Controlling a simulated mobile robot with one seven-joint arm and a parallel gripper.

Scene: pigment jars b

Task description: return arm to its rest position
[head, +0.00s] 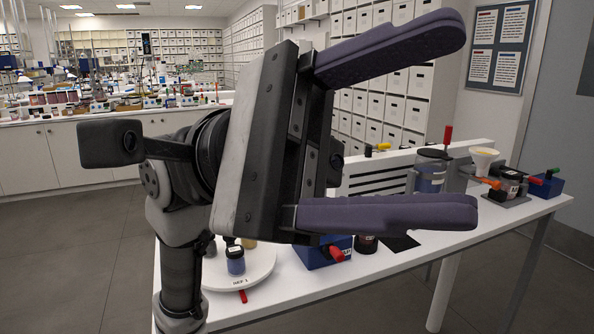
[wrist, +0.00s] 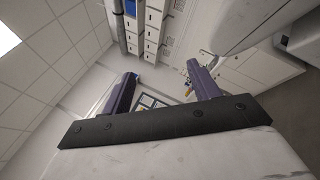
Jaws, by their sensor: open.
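My gripper (head: 425,130) fills the middle of the head view, raised close to the camera, in front of the white table. Its two purple-grey fingers point right and are spread wide apart, with nothing between them. In the wrist view the two fingers of my gripper (wrist: 162,84) are also apart and empty. The wrist view looks at the ceiling, wall and shelving, with no jars between the fingers.
The white table (head: 400,262) holds a white turntable (head: 262,270) with a small blue jar (head: 235,261), a blue box (head: 318,254), a large jar (head: 430,172), a white funnel (head: 484,160) and another blue box (head: 546,186). Grey floor (head: 75,250) lies open at left.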

